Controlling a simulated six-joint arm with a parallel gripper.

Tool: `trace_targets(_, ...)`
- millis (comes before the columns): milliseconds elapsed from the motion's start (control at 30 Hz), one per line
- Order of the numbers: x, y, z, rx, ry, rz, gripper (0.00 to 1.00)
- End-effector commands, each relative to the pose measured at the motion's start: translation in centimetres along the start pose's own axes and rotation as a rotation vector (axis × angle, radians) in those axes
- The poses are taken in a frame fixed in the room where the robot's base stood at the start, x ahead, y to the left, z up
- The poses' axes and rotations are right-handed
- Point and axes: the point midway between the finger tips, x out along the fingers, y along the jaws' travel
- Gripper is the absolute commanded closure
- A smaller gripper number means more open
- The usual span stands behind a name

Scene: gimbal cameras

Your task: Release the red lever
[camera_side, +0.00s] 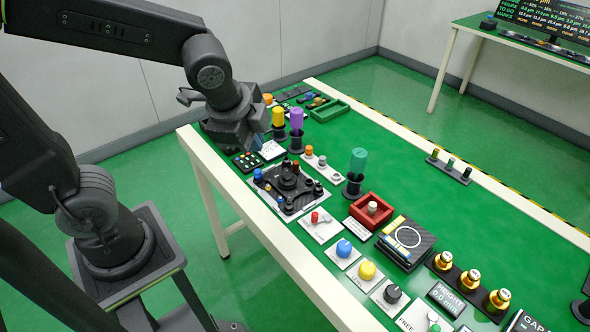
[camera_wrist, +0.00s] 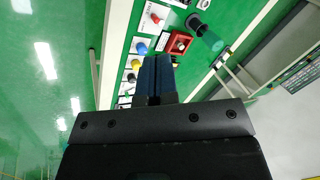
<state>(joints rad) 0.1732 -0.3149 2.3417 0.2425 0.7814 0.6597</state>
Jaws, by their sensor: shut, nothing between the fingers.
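The red lever (camera_side: 316,217) is a small red-capped handle on a white plate, near the front edge of the green table in the side view. In the wrist view the red lever (camera_wrist: 155,18) shows near the top, beyond my fingers and apart from them. My gripper (camera_side: 264,142) is above the far left part of the table, well away from the lever. In the wrist view my gripper (camera_wrist: 155,62) has its blue fingers together with nothing held. The lever's exact tilt is too small to tell.
A dark fixture (camera_side: 289,187) with knobs stands between my gripper and the lever. A blue knob (camera_side: 344,248), a yellow knob (camera_side: 367,270) and a red tray (camera_side: 357,211) are near the lever. A green cylinder (camera_side: 358,160) stands behind it.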

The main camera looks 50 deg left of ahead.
Motion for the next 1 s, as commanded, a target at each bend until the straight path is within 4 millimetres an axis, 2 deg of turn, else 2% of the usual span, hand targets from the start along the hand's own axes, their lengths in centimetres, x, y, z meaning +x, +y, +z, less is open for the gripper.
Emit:
trace_targets(33,-1.5,0.1,1.1,-0.163,0.027,-0.009,1.00)
trace_targets(200,-4.7,1.4,3.4,-0.653,0.103,0.007,1.00)
trace_targets(367,-6.1,2.4,4.5,-0.920,0.151,0.029,1.00)
trace_targets(500,-6.3,2.5,4.5,-1.011,0.157,0.047,0.88)
trace_targets(667,-5.3,1.0,2.9,-1.078,0.102,0.088,0.72)
trace_targets(833,-2.4,-1.4,-0.2,-1.197,0.000,0.145,0.56)
trace_targets(1000,1.9,-3.1,-3.4,-1.316,-0.115,0.184,0.56)
